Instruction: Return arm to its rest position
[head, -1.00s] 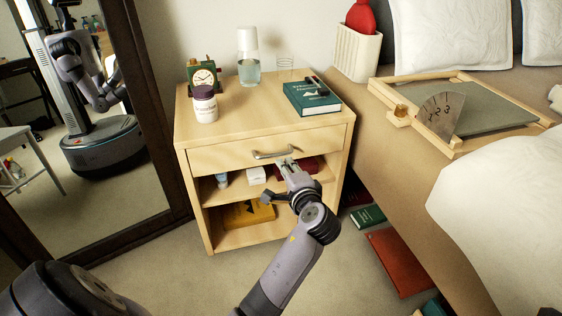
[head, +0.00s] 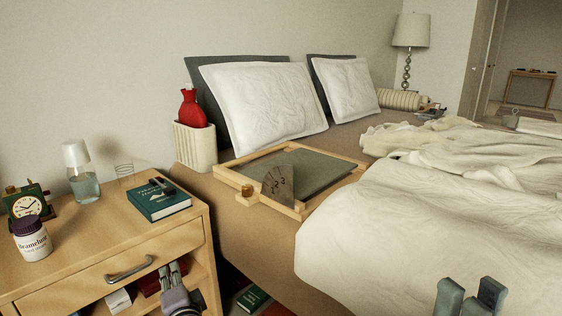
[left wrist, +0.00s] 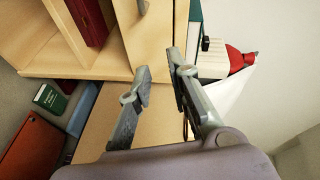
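My left gripper (head: 174,272) is at the front of the wooden nightstand (head: 60,297), just below and to the right of the metal drawer handle (head: 129,269). The left wrist view shows its two fingers (left wrist: 158,72) apart with nothing between them; the handle (left wrist: 142,7) is at the top edge, beyond the fingertips. The drawer looks closed. My right gripper (head: 470,292) shows at the bottom right, in front of the white duvet, with its two fingers apart and nothing visible between them. Most of both arms is out of view.
The nightstand top holds a clock (head: 27,204), a jar (head: 32,240), a carafe (head: 82,172) and a green book (head: 159,200). The bed, with a framed tray (head: 240,172) and white duvet (head: 420,220), stands to the right. Books (left wrist: 50,98) lie on the floor between them.

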